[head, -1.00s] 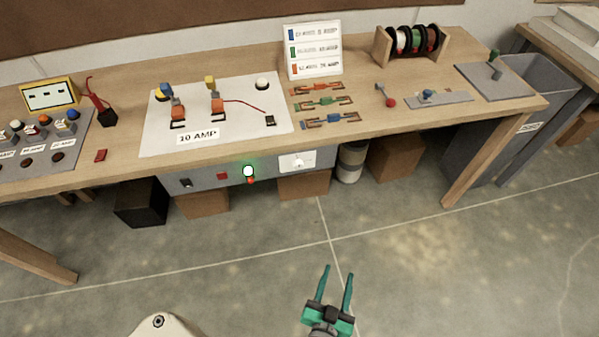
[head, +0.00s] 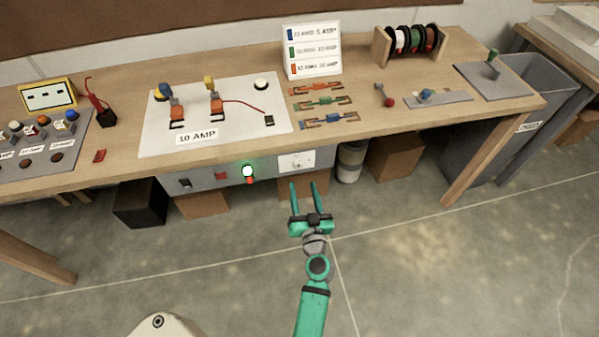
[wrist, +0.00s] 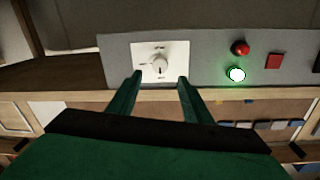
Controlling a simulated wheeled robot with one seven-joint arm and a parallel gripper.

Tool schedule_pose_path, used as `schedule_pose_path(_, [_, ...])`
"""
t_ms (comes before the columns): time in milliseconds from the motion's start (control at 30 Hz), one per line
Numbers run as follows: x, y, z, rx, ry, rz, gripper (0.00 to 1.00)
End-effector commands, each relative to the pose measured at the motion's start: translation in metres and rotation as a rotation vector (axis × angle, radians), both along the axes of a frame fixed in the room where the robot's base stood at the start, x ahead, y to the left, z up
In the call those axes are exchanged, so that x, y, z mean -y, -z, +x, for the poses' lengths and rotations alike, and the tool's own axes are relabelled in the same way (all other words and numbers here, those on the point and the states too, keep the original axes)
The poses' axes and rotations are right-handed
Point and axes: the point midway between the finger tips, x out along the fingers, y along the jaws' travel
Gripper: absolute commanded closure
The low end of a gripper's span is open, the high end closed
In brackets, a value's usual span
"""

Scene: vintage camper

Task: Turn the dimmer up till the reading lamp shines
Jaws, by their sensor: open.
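The dimmer is a white plate with a small round knob (head: 297,162) on the grey front panel under the bench edge. In the wrist view the knob (wrist: 160,66) carries a dark pointer line, with small marks around it that I cannot read. My gripper (head: 303,185) is open and empty, in front of and below the plate. In the wrist view the fingers (wrist: 160,77) appear either side of the knob, with no visible contact. A white dome (head: 261,84) on the pale board looks unlit; I cannot tell whether it is the reading lamp.
A green-glowing light (head: 248,171), a red button (head: 250,181), a red square (head: 222,176) and a dark switch (head: 185,183) share the panel. The wooden bench top (head: 365,115) overhangs it. Cardboard boxes (head: 397,156) stand beneath. The floor in front is clear.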

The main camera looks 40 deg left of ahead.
Motion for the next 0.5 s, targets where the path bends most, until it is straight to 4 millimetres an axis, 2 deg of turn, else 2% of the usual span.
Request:
schedule_pose_path(100, [-0.018, -0.001, 0.016, 0.000, -0.003, 0.000, 0.55])
schedule_pose_path(300, [-0.040, 0.000, 0.038, -0.001, -0.001, 0.001, 0.55])
schedule_pose_path(500, [-0.052, 0.000, 0.050, -0.001, 0.000, 0.000, 0.55])
